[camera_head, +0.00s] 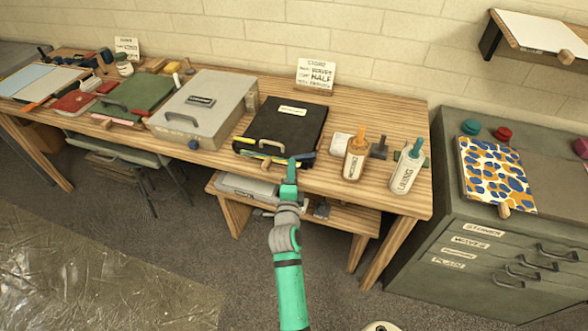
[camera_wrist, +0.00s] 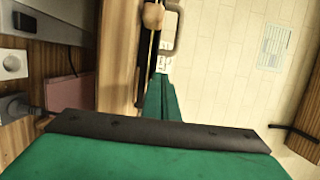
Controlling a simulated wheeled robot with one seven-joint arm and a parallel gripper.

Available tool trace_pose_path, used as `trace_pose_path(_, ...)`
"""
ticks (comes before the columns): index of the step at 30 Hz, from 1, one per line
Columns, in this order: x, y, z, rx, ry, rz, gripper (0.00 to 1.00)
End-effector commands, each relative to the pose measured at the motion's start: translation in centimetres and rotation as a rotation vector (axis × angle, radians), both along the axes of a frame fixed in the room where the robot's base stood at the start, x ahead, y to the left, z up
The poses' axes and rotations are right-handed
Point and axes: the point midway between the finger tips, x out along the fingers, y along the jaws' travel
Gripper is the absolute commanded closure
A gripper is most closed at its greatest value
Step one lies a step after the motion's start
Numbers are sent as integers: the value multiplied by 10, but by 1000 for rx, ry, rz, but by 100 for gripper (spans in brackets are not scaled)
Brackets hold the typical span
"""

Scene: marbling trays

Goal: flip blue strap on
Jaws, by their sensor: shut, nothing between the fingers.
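No blue strap can be made out for certain. In the wrist view, my gripper (camera_wrist: 160,86) points toward a wooden knob (camera_wrist: 153,15) and the handle (camera_wrist: 171,32) at the case's front.
A grey case (camera_head: 205,105) stands left of the black case. Two labelled bottles, one orange-topped (camera_head: 355,160) and one teal-topped (camera_head: 407,170), stand to the right. A lower shelf (camera_head: 340,217) is under the table, and a grey drawer cabinet (camera_head: 500,235) stands at right.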

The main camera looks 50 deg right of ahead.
Motion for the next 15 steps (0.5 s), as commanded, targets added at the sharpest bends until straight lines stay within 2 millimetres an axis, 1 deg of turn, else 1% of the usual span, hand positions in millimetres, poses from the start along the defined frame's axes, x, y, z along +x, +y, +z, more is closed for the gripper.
trace_pose_path(4,2,-1,0,-1,1,-2,100)
trace_pose_path(15,0,-5,0,-1,1,-8,100)
